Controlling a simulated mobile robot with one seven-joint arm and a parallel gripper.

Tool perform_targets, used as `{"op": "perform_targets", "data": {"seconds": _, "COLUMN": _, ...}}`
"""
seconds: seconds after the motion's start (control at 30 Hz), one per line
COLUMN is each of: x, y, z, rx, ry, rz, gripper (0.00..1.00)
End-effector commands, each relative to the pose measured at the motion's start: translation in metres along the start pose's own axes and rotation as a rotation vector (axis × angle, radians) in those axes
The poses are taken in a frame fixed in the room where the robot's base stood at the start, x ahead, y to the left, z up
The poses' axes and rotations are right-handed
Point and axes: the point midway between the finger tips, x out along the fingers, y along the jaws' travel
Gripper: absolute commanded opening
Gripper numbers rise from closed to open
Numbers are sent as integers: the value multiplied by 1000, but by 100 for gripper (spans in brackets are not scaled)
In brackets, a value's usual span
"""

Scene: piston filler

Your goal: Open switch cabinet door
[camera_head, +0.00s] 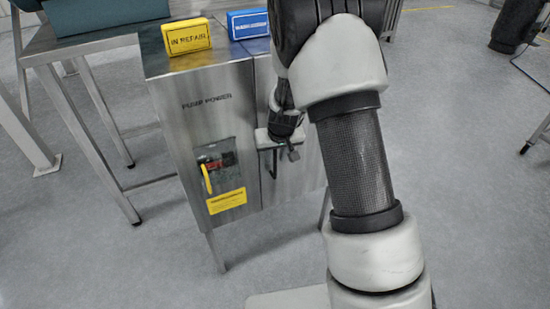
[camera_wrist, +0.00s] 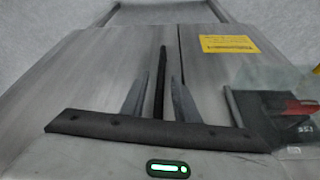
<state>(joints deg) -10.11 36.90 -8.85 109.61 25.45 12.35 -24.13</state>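The switch cabinet (camera_head: 215,125) is a steel box, with its door (camera_head: 304,175) on the right side of its front. The door looks shut, with a narrow dark seam along its edge in the wrist view. A slim black door handle (camera_head: 272,168) stands upright beside the seam; it also shows in the wrist view (camera_wrist: 161,70). My gripper (camera_wrist: 158,84) is open, one finger on each side of the handle, with visible gaps between fingers and handle. In the head view my gripper (camera_head: 272,146) is at the handle, and my arm hides part of the door.
A metal table frame (camera_head: 85,85) stands left.

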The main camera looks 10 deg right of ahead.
Motion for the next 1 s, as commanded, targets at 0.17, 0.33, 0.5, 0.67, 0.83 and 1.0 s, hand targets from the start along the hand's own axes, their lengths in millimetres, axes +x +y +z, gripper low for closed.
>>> {"op": "perform_targets", "data": {"seconds": 0.17, "x": 4, "y": 0, "z": 0, "rx": 1, "ry": 0, "rz": 0, "gripper": 28}}
{"op": "perform_targets", "data": {"seconds": 0.33, "x": 4, "y": 0, "z": 0, "rx": 1, "ry": 0, "rz": 0, "gripper": 26}}
{"op": "perform_targets", "data": {"seconds": 0.5, "x": 4, "y": 0, "z": 0, "rx": 1, "ry": -1, "rz": 0, "gripper": 0}}
{"op": "perform_targets", "data": {"seconds": 0.67, "x": 4, "y": 0, "z": 0, "rx": 1, "ry": -1, "rz": 0, "gripper": 0}}
{"op": "perform_targets", "data": {"seconds": 0.83, "x": 4, "y": 0, "z": 0, "rx": 0, "ry": -1, "rz": -1, "gripper": 0}}
{"op": "perform_targets", "data": {"seconds": 1.0, "x": 4, "y": 2, "z": 1, "rx": -7, "ry": 0, "rz": -3, "gripper": 0}}
